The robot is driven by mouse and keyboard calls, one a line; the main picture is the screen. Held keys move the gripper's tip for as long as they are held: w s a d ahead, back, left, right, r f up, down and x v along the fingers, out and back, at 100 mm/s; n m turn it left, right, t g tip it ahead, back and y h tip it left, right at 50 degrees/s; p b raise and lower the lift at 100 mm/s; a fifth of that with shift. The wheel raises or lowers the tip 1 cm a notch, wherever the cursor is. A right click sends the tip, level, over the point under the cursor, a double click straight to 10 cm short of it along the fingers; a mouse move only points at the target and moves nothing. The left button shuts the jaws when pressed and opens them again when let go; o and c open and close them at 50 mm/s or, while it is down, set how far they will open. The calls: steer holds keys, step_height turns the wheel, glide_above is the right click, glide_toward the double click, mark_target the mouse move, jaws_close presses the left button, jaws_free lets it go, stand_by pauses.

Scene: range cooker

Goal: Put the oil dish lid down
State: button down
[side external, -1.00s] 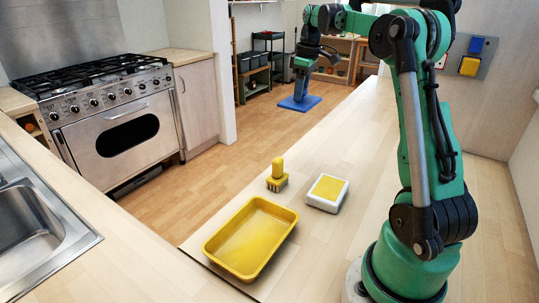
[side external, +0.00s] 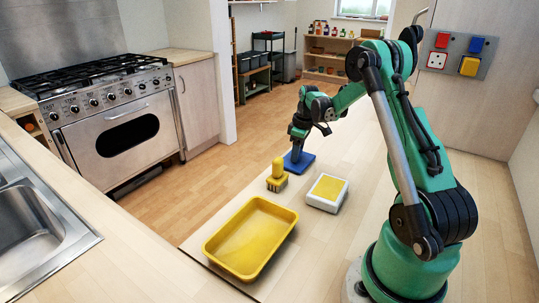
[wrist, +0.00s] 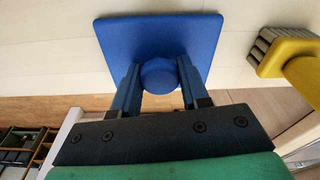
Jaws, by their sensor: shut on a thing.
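The oil dish lid is a flat blue square plate (side external: 299,162) with a round blue knob, seen in the side view at the far edge of the counter. In the wrist view the lid (wrist: 120,40) fills the upper middle. My gripper (side external: 297,148) is shut on the knob, with one finger on each side of it; the wrist view shows the gripper (wrist: 158,80) too. The lid is level and at or just above the counter; I cannot tell whether it touches. The yellow dish (side external: 250,238) stands nearer the camera, open and empty.
A yellow-handled brush (side external: 277,176) stands just in front of the lid and shows at right in the wrist view (wrist: 290,62). A white box with a yellow top (side external: 327,191) lies to its right. The counter edge drops to the floor on the left.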

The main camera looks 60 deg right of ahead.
steer(key=shift+c, duration=2.2)
jaws_free()
steer(key=shift+f, duration=0.1)
step_height(320, 180, up, 11)
steer(key=s, duration=0.1)
steer(key=w+a+r+t, duration=0.1)
steer(key=a+r, duration=0.3)
steer(key=a, duration=0.4)
steer(key=s+a+f+m+t, duration=0.1)
steer(key=s+a+t, duration=0.1)
steer(key=a, duration=0.8)
steer(key=s+a+f+t, duration=0.1)
steer(key=s+a+t, duration=0.1)
steer(key=a, duration=0.8)
steer(key=shift+s+f+m+t, duration=0.2)
steer(key=shift+s+m+t, duration=0.2)
steer(key=shift+s, duration=0.25)
